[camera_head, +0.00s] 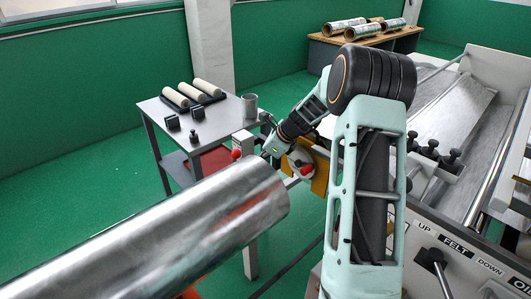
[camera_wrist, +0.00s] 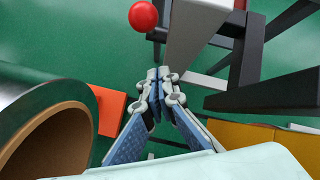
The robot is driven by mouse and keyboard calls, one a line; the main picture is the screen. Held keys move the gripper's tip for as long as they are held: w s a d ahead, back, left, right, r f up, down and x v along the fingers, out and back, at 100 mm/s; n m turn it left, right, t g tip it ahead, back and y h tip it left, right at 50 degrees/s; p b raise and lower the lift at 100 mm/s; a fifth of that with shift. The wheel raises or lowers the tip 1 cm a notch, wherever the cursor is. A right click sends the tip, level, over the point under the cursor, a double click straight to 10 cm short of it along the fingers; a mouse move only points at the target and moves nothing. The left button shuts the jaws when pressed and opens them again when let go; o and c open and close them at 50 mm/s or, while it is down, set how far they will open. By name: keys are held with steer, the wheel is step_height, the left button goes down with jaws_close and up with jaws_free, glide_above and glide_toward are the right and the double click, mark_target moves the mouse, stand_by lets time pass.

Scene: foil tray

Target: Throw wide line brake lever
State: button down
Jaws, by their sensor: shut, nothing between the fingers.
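A red ball knob (camera_head: 236,154) on a short lever sits on a pale post behind the big foil roll (camera_head: 180,225). A second red knob (camera_head: 306,170) sits to its right, by a yellow plate (camera_head: 318,172). I cannot tell from any label which is the wide line brake lever. My gripper (camera_head: 266,154) is just right of the left knob, partly hard to make out. In the wrist view my gripper (camera_wrist: 158,74) is shut and empty, its tips pointing toward a red knob (camera_wrist: 143,16) on a thin dark stem, apart from it.
The foil roll's open brown core (camera_wrist: 45,140) is close on the left in the wrist view. A small table (camera_head: 150,105) with pale rolls and a cup (camera_head: 250,105) stands behind.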

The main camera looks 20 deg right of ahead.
steer(key=shift+w+a+r+p, duration=0.25)
steer(key=shift+w+a+r, duration=0.1)
steer(key=shift+w+a, duration=0.35)
steer(key=shift+w+a+r+p, duration=0.25)
steer(key=shift+w+a, duration=0.2)
steer(key=shift+a, duration=0.3)
steer(key=shift+r, duration=0.1)
steer(key=shift+w+a+r+p, duration=0.25)
steer(key=shift+w+r+p, duration=0.25)
steer(key=shift+p, duration=0.1)
steer(key=shift+w+a, duration=0.1)
steer(key=shift+w, duration=0.2)
